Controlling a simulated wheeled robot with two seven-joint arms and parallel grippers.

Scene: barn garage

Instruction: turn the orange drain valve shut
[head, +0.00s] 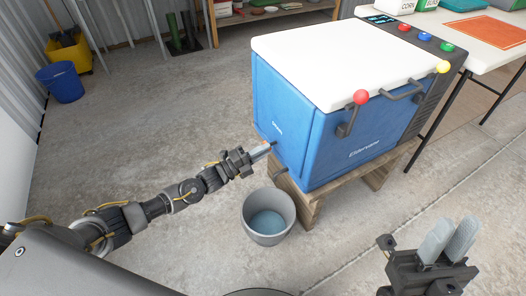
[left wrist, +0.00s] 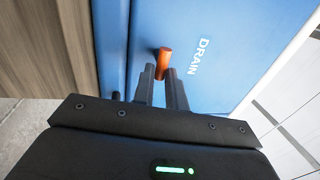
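The orange drain valve (left wrist: 164,62) sticks out of the blue cooler side beside the printed word DRAIN in the left wrist view. My left gripper (left wrist: 161,76) has its two fingers close on either side of the handle's near end, with no clear gap beside it. In the head view my left gripper (head: 270,146) reaches the cooler's left side, and the valve is hidden there. The blue cooler (head: 300,140) has a closed white lid. My right gripper (head: 456,226) is at the lower right, empty, with its pale fingers slightly apart.
A grey bucket (head: 269,236) holding bluish liquid stands below a dark spout (head: 281,172) on the cooler. The cooler rests on a wooden stand (head: 306,208). A white table (head: 490,62) stands at the right.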

